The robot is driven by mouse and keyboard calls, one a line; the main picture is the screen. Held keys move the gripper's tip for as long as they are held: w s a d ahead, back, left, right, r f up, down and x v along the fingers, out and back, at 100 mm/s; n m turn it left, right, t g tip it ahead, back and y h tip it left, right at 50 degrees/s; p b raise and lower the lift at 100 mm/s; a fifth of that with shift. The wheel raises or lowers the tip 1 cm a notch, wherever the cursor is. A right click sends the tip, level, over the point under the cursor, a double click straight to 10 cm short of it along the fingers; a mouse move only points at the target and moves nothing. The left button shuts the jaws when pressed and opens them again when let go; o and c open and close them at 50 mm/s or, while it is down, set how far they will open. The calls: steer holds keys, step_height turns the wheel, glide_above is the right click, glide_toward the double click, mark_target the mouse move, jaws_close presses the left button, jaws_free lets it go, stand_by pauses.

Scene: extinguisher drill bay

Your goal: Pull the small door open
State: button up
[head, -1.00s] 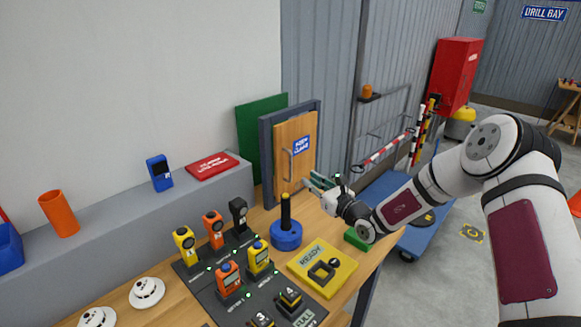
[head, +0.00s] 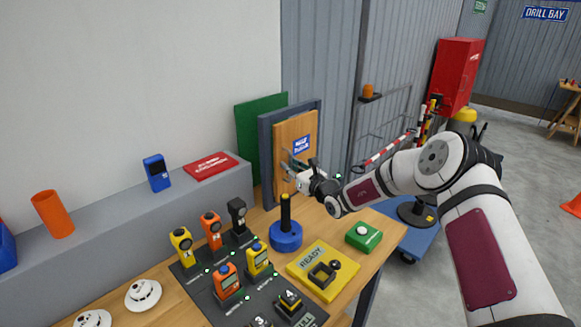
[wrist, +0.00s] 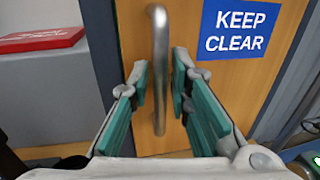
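The small wooden door (head: 306,132) stands shut in its dark grey frame (head: 266,155) at the back of the table. It carries a blue "KEEP CLEAR" sign, seen clearly in the wrist view (wrist: 237,29). Its upright metal bar handle (wrist: 159,70) shows in the wrist view. My gripper (head: 287,168) is at the door front, at handle height. In the wrist view my gripper (wrist: 160,88) is open, with one teal finger pad on each side of the handle and gaps on both sides. In the head view the gripper mostly hides the handle.
A blue base with a black post (head: 286,236) stands in front of the door. A yellow READY box (head: 322,270) and a green button box (head: 364,236) lie nearer. A grey ledge (head: 120,215) with a red book (head: 210,166) is at left.

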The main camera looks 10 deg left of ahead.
jaws_close()
steer(key=shift+d, duration=0.1)
